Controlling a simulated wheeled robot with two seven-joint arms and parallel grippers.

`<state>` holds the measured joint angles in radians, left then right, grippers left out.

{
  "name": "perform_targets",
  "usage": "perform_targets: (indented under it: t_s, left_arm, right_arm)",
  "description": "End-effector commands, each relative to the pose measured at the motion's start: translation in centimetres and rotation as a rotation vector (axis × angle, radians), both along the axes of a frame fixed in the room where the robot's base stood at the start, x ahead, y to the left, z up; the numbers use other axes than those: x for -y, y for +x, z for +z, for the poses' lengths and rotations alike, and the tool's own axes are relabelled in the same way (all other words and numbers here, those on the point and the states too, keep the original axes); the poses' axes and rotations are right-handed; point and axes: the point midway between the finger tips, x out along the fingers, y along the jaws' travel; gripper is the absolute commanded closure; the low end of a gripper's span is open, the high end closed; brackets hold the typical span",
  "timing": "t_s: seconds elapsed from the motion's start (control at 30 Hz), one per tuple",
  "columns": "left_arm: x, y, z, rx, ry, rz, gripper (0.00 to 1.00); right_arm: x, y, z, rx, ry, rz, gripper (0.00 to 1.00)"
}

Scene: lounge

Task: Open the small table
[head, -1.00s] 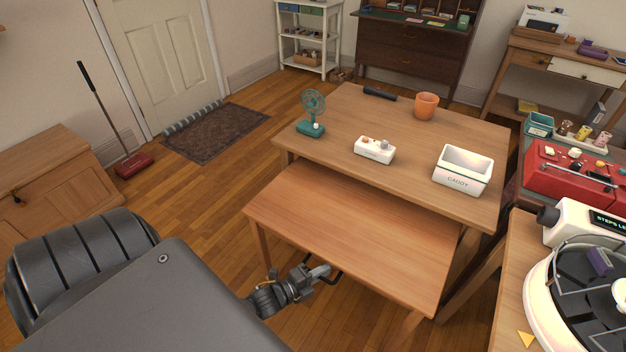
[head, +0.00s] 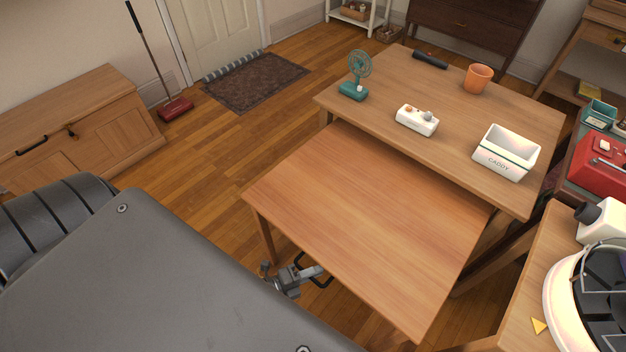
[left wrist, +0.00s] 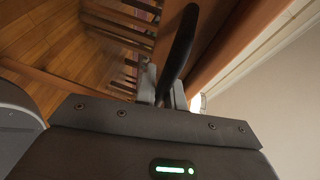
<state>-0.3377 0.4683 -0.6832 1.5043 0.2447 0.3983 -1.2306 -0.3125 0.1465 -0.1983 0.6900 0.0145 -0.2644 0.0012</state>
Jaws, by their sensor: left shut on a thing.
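The small table (head: 365,225) is a low wooden table, partly nested under the larger wooden table (head: 455,95) and standing well out from it toward me. A dark handle (head: 322,284) sits below its near edge. My left gripper (head: 312,273) is at that handle, shut on it. In the left wrist view the dark handle (left wrist: 181,45) runs up between the two fingers of my left gripper (left wrist: 163,88). My right gripper is not in view.
On the larger table stand a teal fan (head: 354,80), a white control box (head: 417,120), an orange cup (head: 478,78) and a white caddy (head: 506,155). A side table with a round device (head: 590,290) is at right. Wooden floor (head: 225,150) is free at left.

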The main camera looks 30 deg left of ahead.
Motion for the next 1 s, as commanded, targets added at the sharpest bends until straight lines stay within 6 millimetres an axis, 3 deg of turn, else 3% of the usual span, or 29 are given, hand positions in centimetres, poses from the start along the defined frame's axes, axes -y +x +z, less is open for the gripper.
perform_targets:
  t_s: [0.17, 0.2, 0.33, 0.67, 1.0]
  left_arm:
    - [0.1, -0.2, -0.1, -0.003, -0.002, -0.004, 1.0]
    - [0.1, -0.2, -0.1, -0.003, -0.002, -0.003, 0.84]
    - [0.0, -0.1, 0.0, -0.002, -0.002, 0.0, 0.68]
    - [-0.2, -0.4, 0.0, -0.003, 0.0, 0.001, 0.68]
    - [-3.2, -5.3, 0.9, -0.005, 0.0, 0.0, 0.68]
  right_arm:
    - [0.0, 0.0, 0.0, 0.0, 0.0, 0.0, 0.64]
    - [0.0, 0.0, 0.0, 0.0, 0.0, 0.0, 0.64]
    - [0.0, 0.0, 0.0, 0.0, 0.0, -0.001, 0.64]
    - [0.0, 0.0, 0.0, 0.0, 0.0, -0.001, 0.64]
    - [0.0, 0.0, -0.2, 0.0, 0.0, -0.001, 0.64]
